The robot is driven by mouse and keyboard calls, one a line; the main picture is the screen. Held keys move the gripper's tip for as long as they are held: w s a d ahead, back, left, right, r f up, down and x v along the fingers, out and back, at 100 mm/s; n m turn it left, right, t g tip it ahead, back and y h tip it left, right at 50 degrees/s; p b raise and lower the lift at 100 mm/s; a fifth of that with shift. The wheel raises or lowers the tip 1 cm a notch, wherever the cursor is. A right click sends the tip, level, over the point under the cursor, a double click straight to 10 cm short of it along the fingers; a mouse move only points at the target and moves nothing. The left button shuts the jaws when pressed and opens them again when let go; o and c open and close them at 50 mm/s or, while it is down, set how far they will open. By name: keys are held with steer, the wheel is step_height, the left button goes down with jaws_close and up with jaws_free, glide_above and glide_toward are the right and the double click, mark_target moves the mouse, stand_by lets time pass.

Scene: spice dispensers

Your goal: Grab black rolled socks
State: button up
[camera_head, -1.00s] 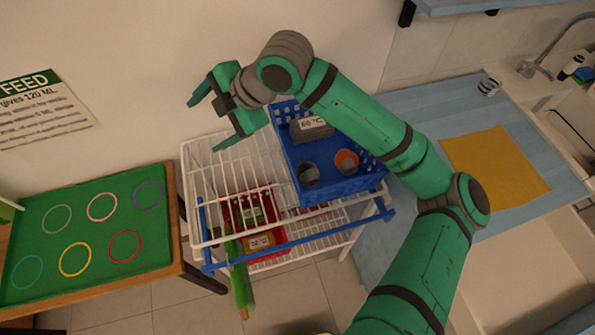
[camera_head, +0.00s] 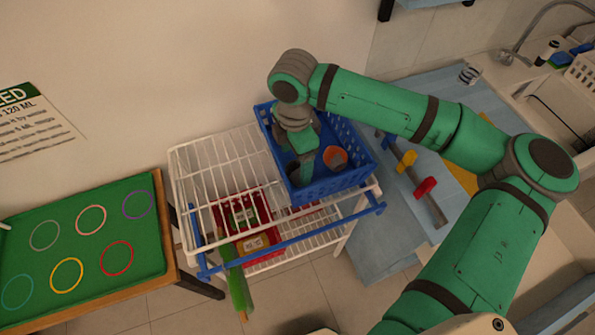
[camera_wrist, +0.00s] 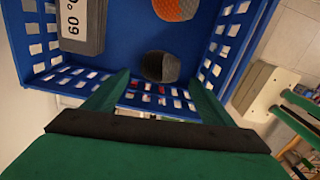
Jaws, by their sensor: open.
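The black rolled socks (camera_wrist: 160,66) lie on the floor of the blue basket (camera_wrist: 120,45), near one wall, in the wrist view. My gripper (camera_wrist: 160,90) is open, its two green fingers on either side of the socks and short of closing on them. In the head view my gripper (camera_head: 303,165) points down into the basket (camera_head: 345,183), and the socks are mostly hidden behind it. An orange and grey rolled item (camera_wrist: 176,8) lies farther in; it also shows in the head view (camera_head: 335,157).
A grey block labelled 60 °C (camera_wrist: 82,25) lies in the basket to the left. The basket stands on a white wire rack (camera_head: 205,165) with red bins (camera_head: 240,220) below. A green board with coloured rings (camera_head: 90,235) is at left, a blue counter (camera_head: 385,245) at right.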

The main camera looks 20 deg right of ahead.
mark_target(298, 166)
steer(key=shift+d+f, duration=0.2)
steer(key=shift+f, duration=1.3)
steer(key=shift+d+f, duration=0.15)
steer(key=shift+f, duration=1.3)
steer(key=c, duration=1.1)
